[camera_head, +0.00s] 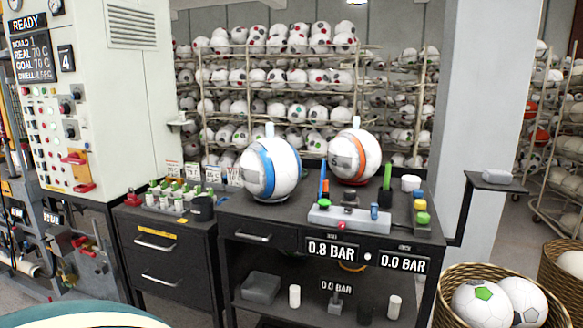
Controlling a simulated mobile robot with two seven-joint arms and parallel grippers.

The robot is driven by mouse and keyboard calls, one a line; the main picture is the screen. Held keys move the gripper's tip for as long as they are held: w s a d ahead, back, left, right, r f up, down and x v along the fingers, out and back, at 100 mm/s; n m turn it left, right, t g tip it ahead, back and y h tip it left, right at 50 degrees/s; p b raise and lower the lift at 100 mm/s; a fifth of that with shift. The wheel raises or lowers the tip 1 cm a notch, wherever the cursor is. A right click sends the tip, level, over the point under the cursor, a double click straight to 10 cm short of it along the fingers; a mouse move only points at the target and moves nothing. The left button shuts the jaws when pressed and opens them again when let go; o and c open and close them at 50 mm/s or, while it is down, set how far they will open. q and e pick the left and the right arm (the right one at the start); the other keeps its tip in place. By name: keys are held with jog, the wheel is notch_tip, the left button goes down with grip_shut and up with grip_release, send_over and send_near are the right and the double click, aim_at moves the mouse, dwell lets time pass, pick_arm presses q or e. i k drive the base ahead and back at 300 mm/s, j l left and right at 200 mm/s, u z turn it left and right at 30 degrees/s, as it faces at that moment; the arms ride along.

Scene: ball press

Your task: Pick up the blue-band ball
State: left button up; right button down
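The blue-band ball (270,168), white with a blue stripe, stands on the left part of the dark bench top (232,204). A small white stem sticks up from its top. A second white ball with an orange band (354,155) stands to its right and a little farther back, apart from it. Neither of my grippers shows in the head view, and nothing touches the blue-band ball.
A grey device (349,217) with blue and green upright tools stands front right of the ball. A rack of small bottles (172,198) stands left. A basket of balls (497,304) is at lower right. Ball-filled shelves (270,80) stand behind.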

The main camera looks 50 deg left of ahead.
aim_at(271, 168)
jog(key=u, duration=1.65)
jog(key=i+j+z, duration=0.3)
jog(key=j, duration=0.35)
jog(key=i+j+z, duration=0.15)
jog(key=j, duration=0.2)
jog(key=i, duration=0.05)
